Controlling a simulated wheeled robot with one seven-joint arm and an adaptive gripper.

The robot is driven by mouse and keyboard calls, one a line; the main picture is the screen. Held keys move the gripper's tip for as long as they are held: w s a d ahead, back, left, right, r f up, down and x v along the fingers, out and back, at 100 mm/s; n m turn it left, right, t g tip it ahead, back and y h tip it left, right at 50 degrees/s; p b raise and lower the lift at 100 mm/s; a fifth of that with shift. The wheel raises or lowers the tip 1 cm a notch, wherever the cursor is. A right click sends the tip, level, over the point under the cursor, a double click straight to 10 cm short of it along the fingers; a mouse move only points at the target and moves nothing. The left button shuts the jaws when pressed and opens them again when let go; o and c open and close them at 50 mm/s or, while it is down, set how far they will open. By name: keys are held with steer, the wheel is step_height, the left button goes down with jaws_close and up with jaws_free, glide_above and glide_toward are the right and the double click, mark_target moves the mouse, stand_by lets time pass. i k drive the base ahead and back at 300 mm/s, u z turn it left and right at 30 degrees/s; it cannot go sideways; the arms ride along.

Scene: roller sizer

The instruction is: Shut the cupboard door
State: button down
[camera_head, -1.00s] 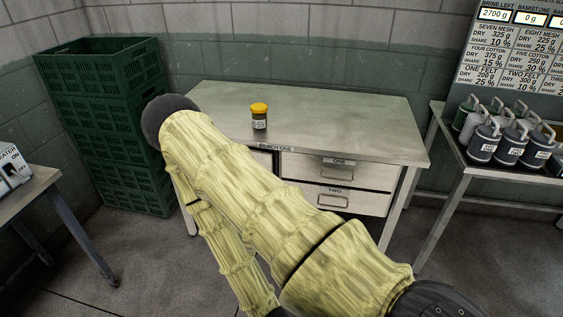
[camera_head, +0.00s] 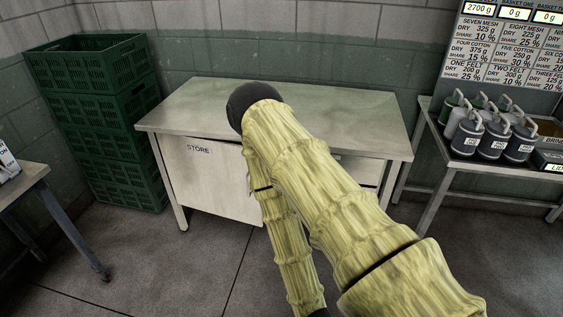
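The cupboard door is a pale panel marked STORE (camera_head: 212,185), under the left part of the metal bench (camera_head: 190,105). Its lower edge slants outward from the bench front and a dark gap shows along its top, so it looks partly open. My arm hides its right edge, so I cannot tell how far. My gripper is not in view; my yellow-sleeved arm bends at a black joint in front of the bench, and its lower part runs down out of the picture.
Green crates (camera_head: 105,130) are stacked left of the bench. A side table (camera_head: 25,185) stands at the left edge. A right-hand table (camera_head: 460,170) holds several dark canisters (camera_head: 493,140) below a wall board (camera_head: 515,45). Open floor (camera_head: 170,265) lies before the door.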

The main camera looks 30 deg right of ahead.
mark_target(212, 176)
steer(key=z, duration=0.35)
steer(key=i, duration=0.85)
steer(key=u, duration=0.1)
